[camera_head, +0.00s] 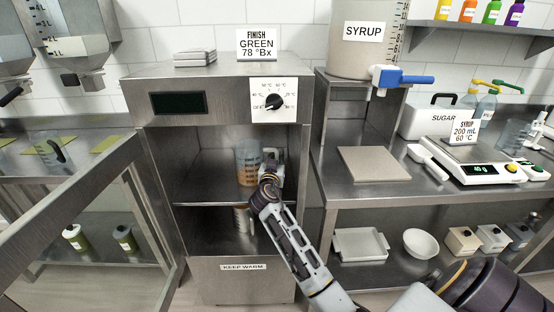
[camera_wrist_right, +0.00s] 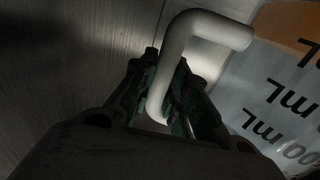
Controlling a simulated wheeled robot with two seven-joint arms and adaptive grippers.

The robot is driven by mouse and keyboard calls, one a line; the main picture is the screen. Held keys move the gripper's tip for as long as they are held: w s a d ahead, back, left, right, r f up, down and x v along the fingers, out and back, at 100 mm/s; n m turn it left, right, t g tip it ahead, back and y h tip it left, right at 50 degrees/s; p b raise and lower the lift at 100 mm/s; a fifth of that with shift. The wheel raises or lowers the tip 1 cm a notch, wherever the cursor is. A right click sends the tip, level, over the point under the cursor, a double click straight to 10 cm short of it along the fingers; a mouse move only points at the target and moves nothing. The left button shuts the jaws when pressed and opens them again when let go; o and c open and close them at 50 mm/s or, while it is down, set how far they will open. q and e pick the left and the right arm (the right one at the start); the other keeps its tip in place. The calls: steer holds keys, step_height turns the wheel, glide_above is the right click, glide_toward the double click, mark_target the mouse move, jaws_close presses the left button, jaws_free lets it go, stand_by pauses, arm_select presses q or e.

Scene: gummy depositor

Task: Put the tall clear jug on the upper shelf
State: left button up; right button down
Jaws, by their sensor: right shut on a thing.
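My right gripper (camera_head: 270,170) reaches into the cabinet from the front, just right of the jug. In the right wrist view the gripper (camera_wrist_right: 165,105) is shut on the jug's pale handle (camera_wrist_right: 182,50). The jug's wall (camera_wrist_right: 270,95) with printed mL marks shows to the right there. I cannot tell whether the jug's base touches the shelf. My left gripper is not in view.
The cabinet door (camera_head: 80,215) stands open to the left. The cabinet's right wall (camera_head: 302,165) is close to my gripper. A counter with a scale (camera_head: 490,172) stands right.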

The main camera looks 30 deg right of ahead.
steer(key=c, duration=1.8)
jaws_free()
steer(key=shift+f, duration=0.1)
steer(key=o, duration=0.4)
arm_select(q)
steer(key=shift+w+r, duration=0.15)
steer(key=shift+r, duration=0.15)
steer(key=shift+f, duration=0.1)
